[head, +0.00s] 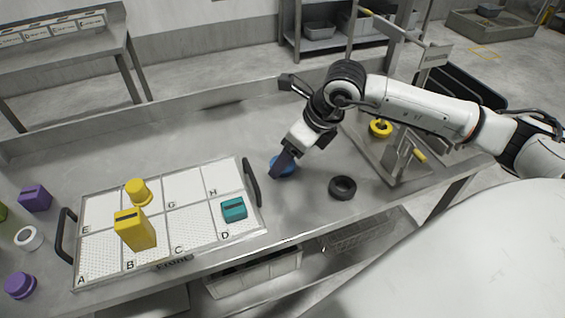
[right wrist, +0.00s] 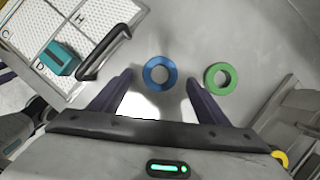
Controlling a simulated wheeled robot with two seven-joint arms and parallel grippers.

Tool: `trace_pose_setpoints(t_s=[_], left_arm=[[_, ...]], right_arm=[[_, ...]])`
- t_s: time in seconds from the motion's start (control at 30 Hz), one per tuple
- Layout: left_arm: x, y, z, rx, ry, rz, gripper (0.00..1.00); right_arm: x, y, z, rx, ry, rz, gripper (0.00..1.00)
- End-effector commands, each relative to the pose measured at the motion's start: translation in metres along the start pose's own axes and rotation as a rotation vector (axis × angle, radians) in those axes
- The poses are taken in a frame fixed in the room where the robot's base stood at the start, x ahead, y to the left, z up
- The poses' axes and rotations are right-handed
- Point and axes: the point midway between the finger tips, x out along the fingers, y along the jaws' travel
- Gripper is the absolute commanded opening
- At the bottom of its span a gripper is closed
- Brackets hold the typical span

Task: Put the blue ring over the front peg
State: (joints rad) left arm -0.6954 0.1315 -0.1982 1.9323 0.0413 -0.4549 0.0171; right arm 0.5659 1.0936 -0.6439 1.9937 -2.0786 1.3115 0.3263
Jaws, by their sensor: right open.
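The blue ring (head: 289,164) lies flat on the metal table, right of the tray, partly hidden by my right gripper (head: 281,165). In the right wrist view the blue ring (right wrist: 147,75) is just beyond the fingertips, roughly centred between them. My right gripper (right wrist: 158,92) is open and empty, pointing down above the table. A metal fixture (head: 390,178) stands at the right, with a yellow ring (head: 380,133) at its back and a yellow-tipped part (head: 419,156) nearer the front. I cannot clearly tell which part is the front peg.
A green ring (right wrist: 209,78) lies right of the blue one in the wrist view. A black ring (head: 343,196) lies near the table's front. The lettered tray (head: 187,240) holds two yellow pieces and a teal block (head: 234,209); its black handle (head: 252,182) is near my gripper.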

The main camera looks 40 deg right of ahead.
Motion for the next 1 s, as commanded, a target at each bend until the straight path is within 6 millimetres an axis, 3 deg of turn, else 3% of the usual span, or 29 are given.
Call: trace_pose_setpoints(t_s=[0.17,0.4,0.7,1.0], left_arm=[[0.002,-0.001,-0.006,0.001,0.01,-0.001,0.31],[0.003,-0.002,-0.008,0.002,0.013,-0.003,0.31],[0.002,-0.003,-0.006,0.002,0.01,-0.003,0.31],[0.001,-0.003,-0.003,0.002,0.005,-0.004,0.31]], right_arm=[[0.018,0.0,0.0,0.001,0.001,0.002,0.69],[0.02,0.0,0.0,0.0,0.0,0.001,0.69],[0.02,0.0,0.0,0.0,0.0,0.001,0.22],[0.012,-0.001,0.005,0.0,-0.003,-0.002,0.22]])
